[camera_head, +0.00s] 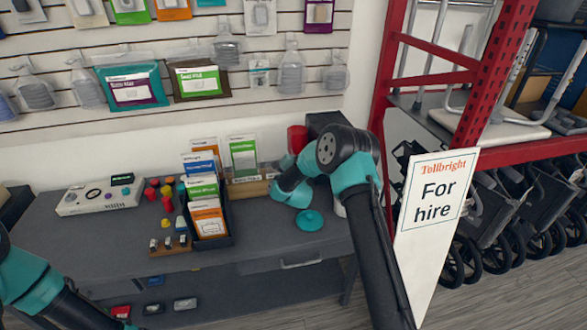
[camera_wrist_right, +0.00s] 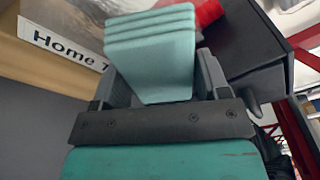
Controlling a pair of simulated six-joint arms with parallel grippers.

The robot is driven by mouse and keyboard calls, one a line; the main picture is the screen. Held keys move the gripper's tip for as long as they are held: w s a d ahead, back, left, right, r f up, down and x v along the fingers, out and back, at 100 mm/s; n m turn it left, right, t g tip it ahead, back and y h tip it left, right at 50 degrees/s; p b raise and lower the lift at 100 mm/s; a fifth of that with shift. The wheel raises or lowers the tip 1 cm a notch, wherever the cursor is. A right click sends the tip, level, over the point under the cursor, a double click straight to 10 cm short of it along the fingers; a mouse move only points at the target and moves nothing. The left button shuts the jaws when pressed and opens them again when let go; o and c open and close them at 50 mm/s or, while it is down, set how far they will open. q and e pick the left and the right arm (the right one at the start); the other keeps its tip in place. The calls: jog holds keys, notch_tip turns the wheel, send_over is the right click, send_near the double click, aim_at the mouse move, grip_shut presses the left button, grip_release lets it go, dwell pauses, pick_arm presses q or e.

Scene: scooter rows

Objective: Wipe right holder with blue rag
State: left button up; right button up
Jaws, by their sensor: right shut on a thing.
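In the right wrist view my right gripper (camera_wrist_right: 157,88) is shut on a pale blue folded rag (camera_wrist_right: 150,60), which shows several stacked layers between the fingers. A wooden holder (camera_wrist_right: 40,62) with a white "Home T..." label is just beyond at upper left; I cannot tell whether the rag touches it. In the head view this wooden holder (camera_head: 249,189) stands at the back of the counter, with a green-and-white packet upright in it. My right arm hides its right part, and the right gripper and rag are hard to make out there. My left gripper is out of frame; only its arm shows.
A black rack (camera_head: 225,239) of leaflets stands left of the wooden holder. A teal disc (camera_head: 309,220) lies on the grey counter (camera_head: 268,242). A dark box (camera_wrist_right: 245,25) and red object (camera_wrist_right: 208,12) are close by. A "For hire" sign (camera_head: 433,215) stands at right.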

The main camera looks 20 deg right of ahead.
aim_at(269, 167)
jog(key=shift+w+a, duration=0.15)
jog(key=shift+a, duration=0.65)
jog(key=shift+w+a, duration=0.15)
jog(key=shift+a, duration=0.65)
jog(key=shift+a, duration=0.1)
jog(key=shift+w+a+r, duration=0.1)
jog(key=shift+w+a, duration=0.15)
jog(key=shift+a, duration=0.5)
jog(key=shift+w+a, duration=0.2)
jog(key=shift+a, duration=0.5)
jog(key=shift+w+a, duration=0.15)
jog(key=shift+a, duration=0.7)
jog(key=shift+w+a, duration=0.1)
jog(key=shift+a, duration=0.75)
jog(key=shift+s+d, duration=0.1)
